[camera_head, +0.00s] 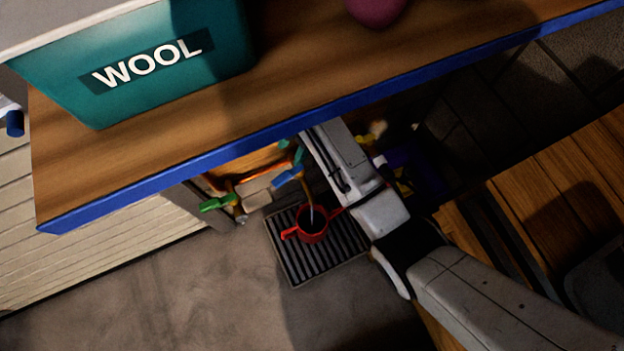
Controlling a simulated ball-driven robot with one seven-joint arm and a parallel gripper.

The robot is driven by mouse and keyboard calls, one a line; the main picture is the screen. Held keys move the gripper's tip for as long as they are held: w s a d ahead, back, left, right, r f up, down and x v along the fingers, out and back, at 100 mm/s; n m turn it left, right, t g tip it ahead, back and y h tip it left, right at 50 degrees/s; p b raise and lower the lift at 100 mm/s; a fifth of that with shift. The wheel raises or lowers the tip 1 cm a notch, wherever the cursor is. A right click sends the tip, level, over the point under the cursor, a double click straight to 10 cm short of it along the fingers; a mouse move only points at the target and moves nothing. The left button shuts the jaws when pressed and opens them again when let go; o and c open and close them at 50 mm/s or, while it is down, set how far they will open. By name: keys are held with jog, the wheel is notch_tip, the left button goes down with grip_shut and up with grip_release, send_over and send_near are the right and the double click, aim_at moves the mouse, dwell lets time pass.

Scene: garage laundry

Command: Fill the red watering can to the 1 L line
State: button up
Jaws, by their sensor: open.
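The red watering can (312,236) stands on a dark slatted grate (336,262) under the worktop. A thin pale stream (311,212) seems to run down into its open top. I cannot make out the 1 L line or the water level. A blue tap handle (288,176) is above the can and a green tap handle (216,203) is to the left. My arm reaches under the worktop edge, which hides most of the hand. Two small teal pieces beside the blue handle look like the tips of my gripper (291,149), apart and open; I cannot tell whether they touch it.
The wooden worktop (330,65) with a blue edge overhangs the taps. A teal bin (190,80) labelled WOOL and a pink round object (376,10) are on it. A slatted wooden surface (560,190) is at right. Bare concrete floor (170,295) lies at lower left.

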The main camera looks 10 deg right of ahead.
aim_at(282, 177)
dwell(0.4)
jog(key=a+f+m+b, duration=0.1)
jog(key=f+m+b, duration=0.2)
jog(key=m, duration=0.9)
jog(key=s+a+f+m+b, duration=0.1)
jog(key=f+m+b, duration=0.2)
jog(key=m, duration=0.9)
jog(key=s+a+f+m+b, duration=0.1)
jog(key=f+m+b, duration=0.3)
jog(key=m, duration=0.7)
jog(key=shift+a+m, duration=0.15)
jog(key=shift+m, duration=0.25)
jog(key=shift+c, duration=0.2)
grip_shut()
